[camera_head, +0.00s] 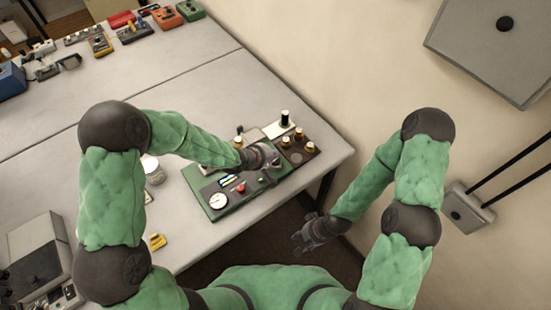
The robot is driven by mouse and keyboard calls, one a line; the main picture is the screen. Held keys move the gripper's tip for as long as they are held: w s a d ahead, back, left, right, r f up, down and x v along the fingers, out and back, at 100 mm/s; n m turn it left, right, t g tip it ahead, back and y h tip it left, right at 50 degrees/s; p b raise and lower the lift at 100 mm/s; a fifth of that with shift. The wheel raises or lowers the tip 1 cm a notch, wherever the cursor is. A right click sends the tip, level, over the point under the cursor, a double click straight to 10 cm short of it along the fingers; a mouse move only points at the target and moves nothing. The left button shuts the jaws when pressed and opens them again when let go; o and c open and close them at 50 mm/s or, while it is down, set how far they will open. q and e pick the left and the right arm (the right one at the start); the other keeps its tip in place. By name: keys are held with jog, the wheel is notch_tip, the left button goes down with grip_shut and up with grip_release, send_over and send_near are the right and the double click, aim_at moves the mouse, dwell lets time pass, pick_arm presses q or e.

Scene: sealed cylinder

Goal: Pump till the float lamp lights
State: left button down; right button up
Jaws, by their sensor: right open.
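A green-based apparatus (212,214) sits near the table's front right corner. It has a dark panel with a white round gauge (218,201), a red knob (240,187) and small coloured parts. My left gripper (272,171) is over the right part of this panel, by a small lever or knob; its fingers are too small and dark to tell whether it grips anything. The float lamp cannot be made out. My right gripper (304,240) is open and empty, off the table's front edge.
A brown board with brass-topped posts (297,147) and a black-capped cylinder (284,118) stand behind the apparatus. A white jar (153,171) is to the left. Several devices (130,30) line the far edge. The middle of the table (90,110) is clear.

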pick_arm(q)
jog(key=shift+r+p, duration=1.85)
jog(key=shift+r, duration=0.5)
jog(key=shift+f, duration=0.1)
dwell(0.5)
notch_tip(320, 180, up, 4)
jog(key=n+b, duration=0.7)
jog(key=n, duration=1.9)
jog(key=shift+w+a+n, duration=0.1)
jog(key=shift+n, duration=0.3)
